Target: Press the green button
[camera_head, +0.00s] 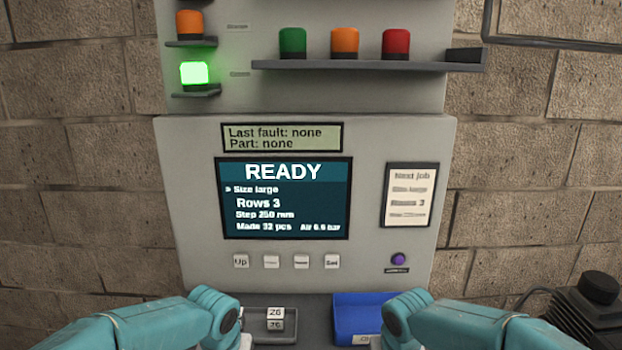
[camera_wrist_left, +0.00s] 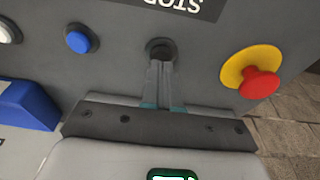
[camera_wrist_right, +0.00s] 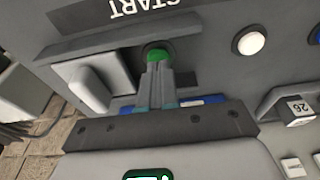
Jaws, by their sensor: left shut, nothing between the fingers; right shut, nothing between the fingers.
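The green button (camera_wrist_right: 157,52) is in the right wrist view, set in the grey panel under an upside-down START label (camera_wrist_right: 143,6). My right gripper (camera_wrist_right: 157,70) is shut and empty, its fingertips overlapping the lower edge of the button in the picture; I cannot tell whether they touch it. My left gripper (camera_wrist_left: 160,68) is shut and empty, its tips in front of a dark round button (camera_wrist_left: 160,47) below a STOP label (camera_wrist_left: 178,5). In the head view both gripper tips are hidden behind the lower frame edge and my arms.
A red mushroom button on a yellow disc (camera_wrist_left: 259,83) and a blue button (camera_wrist_left: 77,41) flank my left gripper. A white button (camera_wrist_right: 250,42) is right of the green one. The head view shows a READY screen (camera_head: 284,198), a lit green lamp (camera_head: 194,74) and a blue bin (camera_head: 345,309).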

